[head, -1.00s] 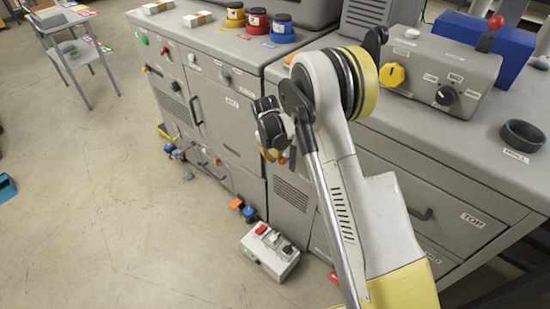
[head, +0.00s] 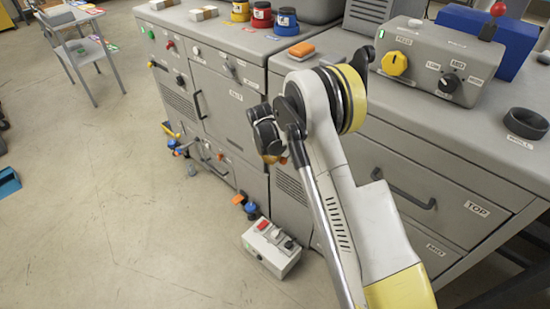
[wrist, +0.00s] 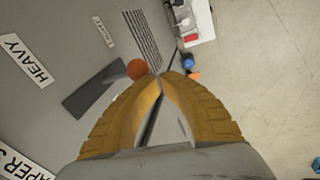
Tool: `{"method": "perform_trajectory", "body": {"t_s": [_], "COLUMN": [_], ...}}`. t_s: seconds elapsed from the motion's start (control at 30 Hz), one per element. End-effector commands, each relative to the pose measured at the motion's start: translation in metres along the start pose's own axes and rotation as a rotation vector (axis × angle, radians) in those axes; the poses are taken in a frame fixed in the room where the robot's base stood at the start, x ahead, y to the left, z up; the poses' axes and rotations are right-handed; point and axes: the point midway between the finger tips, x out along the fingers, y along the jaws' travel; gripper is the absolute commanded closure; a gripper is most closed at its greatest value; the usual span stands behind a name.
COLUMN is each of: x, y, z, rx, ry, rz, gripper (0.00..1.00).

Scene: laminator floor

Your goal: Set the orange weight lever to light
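The weight lever shows in the wrist view as a round orange knob (wrist: 138,69) at the end of a dark slot plate (wrist: 96,92) on a grey panel. A "HEAVY" label (wrist: 28,60) lies to the left of the slot. A smaller label (wrist: 103,31) above the slot is too small to read. My gripper (wrist: 160,79) has its yellow fingertips together, just right of the knob; I cannot tell if they touch it. In the head view my gripper (head: 274,158) is in front of the grey machine, partly hidden by my arm; the lever is hidden there.
A grey-white switch box (head: 271,250) stands on the floor below my gripper. The machine front (head: 222,100) has knobs and handles. Several coloured pots stand on top, such as the red one (head: 262,15).

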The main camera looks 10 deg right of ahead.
Motion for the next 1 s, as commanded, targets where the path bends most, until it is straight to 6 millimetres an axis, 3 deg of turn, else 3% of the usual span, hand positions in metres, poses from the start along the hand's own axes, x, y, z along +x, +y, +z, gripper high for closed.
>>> {"method": "perform_trajectory", "body": {"t_s": [0.2,1.0], "x": [0.025,0.005], "y": [-0.009,-0.004], "z": [0.003,0.001], "rx": [0.000,0.000], "ry": [0.000,0.000], "rz": [0.000,0.000], "gripper": [1.00,1.00]}}
